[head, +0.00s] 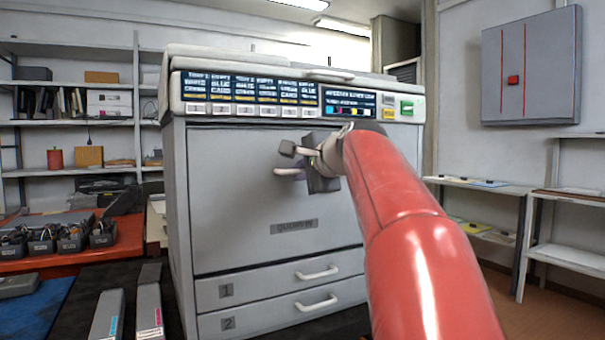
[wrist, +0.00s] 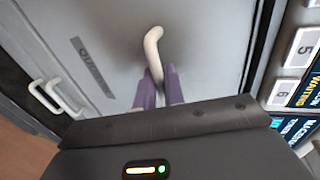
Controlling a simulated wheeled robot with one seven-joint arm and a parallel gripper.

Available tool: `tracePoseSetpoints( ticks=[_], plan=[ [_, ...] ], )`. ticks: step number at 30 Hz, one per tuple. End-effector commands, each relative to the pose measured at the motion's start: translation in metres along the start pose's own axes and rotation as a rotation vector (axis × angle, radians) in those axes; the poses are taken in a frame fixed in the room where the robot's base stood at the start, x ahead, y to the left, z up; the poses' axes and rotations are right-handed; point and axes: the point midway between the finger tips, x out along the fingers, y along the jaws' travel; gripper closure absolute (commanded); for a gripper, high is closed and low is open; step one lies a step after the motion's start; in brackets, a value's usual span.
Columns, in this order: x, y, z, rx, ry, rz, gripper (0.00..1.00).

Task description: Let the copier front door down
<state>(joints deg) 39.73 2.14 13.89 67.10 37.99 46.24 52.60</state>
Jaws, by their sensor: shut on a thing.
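The copier front door (head: 245,200) is a large grey panel below the copier's control strip, and it looks closed and upright. A pale bar handle (head: 288,172) stands out from its upper part. My gripper (head: 303,172) is at this handle, in front of the door. In the wrist view, the purple fingertips of my gripper (wrist: 160,88) are shut on the handle (wrist: 153,45), with the handle's curved end showing beyond them. The door (wrist: 205,45) fills the background there. My red arm hides the door's right part in the head view.
Two drawers with pale handles (head: 318,273) sit below the door. Toner cartridges (head: 149,308) lie on a dark surface at the lower left. A red table (head: 60,262) with black bins is at the left, and shelves stand at the right.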

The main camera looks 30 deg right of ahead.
Motion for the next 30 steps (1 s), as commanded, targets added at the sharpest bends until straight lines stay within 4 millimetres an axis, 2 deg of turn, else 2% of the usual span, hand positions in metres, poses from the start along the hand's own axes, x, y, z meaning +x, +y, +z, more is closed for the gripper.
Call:
tracePoseSetpoints(
  ticks=[1,7,15,24,30],
  plan=[
    [0.002,0.009,0.000,0.005,-0.004,-0.004,1.00],
    [-0.006,0.015,0.000,0.003,-0.004,-0.047,1.00],
    [-0.015,0.018,0.000,0.004,-0.005,-0.093,1.00],
    [-0.016,0.016,0.000,0.004,-0.006,-0.095,1.00],
    [-0.018,0.024,0.000,0.004,-0.005,-0.119,1.00]
  ],
)
